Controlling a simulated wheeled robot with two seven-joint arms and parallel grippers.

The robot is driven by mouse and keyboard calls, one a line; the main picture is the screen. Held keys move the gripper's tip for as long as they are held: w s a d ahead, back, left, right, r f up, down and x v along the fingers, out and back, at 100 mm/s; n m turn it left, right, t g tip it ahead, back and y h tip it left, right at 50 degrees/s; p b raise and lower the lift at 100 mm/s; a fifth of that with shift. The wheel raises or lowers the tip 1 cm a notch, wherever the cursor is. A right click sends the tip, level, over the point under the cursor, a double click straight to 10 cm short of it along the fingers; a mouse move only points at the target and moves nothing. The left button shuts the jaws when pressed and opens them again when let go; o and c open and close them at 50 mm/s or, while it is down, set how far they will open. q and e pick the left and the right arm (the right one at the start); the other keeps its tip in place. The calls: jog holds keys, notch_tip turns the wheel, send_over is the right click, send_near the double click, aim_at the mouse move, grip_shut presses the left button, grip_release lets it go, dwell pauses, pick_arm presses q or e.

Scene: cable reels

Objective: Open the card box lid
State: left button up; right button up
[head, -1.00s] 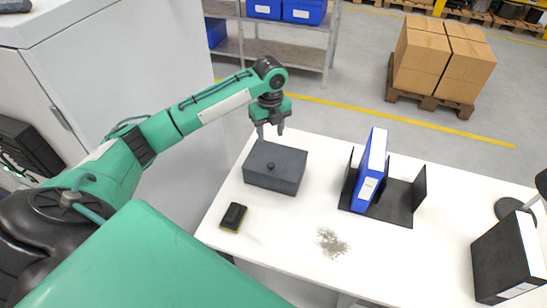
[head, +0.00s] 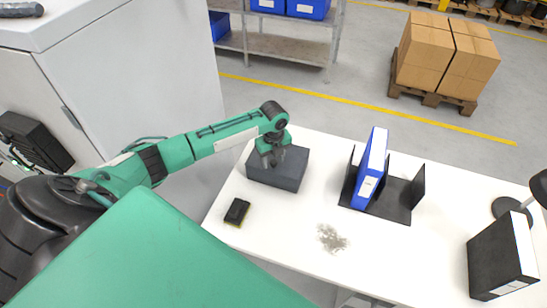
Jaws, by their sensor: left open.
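The card box (head: 282,172) is dark grey and stands on the white table near its far left corner, with its lid on. My left gripper (head: 272,164) comes in from the left and points down over the lid. Its fingers are apart and sit at the place of the small lid knob, which they hide. I cannot tell whether the fingers touch the knob. My right gripper is not in view.
On the white table (head: 280,232) are a black and yellow sponge (head: 237,212), a grey patch of debris (head: 331,238), a blue binder (head: 371,168) in a black holder (head: 405,199), and a black binder (head: 503,257). The table between them is clear.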

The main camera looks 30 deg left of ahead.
pick_arm(q)
jog(key=shift+c, duration=0.5)
grip_shut()
jog(key=shift+r, duration=0.15)
